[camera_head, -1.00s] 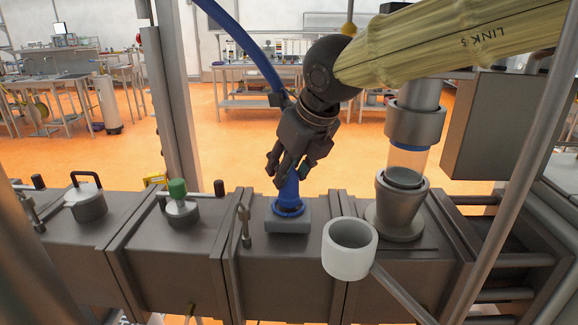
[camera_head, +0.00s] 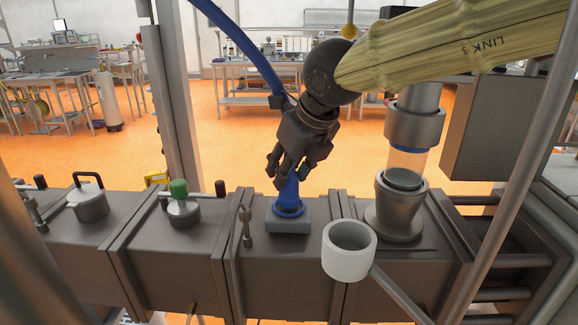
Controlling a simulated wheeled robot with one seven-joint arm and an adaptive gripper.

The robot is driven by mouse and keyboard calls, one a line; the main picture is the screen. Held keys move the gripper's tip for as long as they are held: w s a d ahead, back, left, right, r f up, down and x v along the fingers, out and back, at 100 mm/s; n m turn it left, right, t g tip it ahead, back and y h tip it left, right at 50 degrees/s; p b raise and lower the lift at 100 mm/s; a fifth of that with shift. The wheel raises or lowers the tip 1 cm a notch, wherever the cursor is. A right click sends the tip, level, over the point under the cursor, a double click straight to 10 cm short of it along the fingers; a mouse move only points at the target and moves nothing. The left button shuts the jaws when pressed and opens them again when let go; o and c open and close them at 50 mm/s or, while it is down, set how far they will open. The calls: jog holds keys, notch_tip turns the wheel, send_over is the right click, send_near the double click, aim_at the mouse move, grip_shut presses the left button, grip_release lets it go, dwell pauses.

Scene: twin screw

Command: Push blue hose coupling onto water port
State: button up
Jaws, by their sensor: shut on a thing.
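The blue hose coupling (camera_head: 289,194) stands nearly upright at the water port (camera_head: 288,226), a grey square block with a blue ring on top of the metal barrel. Its lower end meets the blue ring; whether it is fully seated I cannot tell. My gripper (camera_head: 282,180) points down from above and is shut on the upper part of the coupling, its fingers hiding that part. A thick blue hose (camera_head: 245,45) comes down from the upper left and passes behind my gripper.
A white cup-like funnel (camera_head: 349,248) on a rod stands front right of the port. A glass-and-metal feed column (camera_head: 400,195) rises close on the right. A small lever valve (camera_head: 246,226) is on the left, with a green-capped fitting (camera_head: 180,200) beyond it. Metal posts frame the view.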

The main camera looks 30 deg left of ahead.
jog(key=shift+f, duration=0.6)
dwell(0.5)
jog(key=o, duration=1)
jog(key=v, duration=1.2)
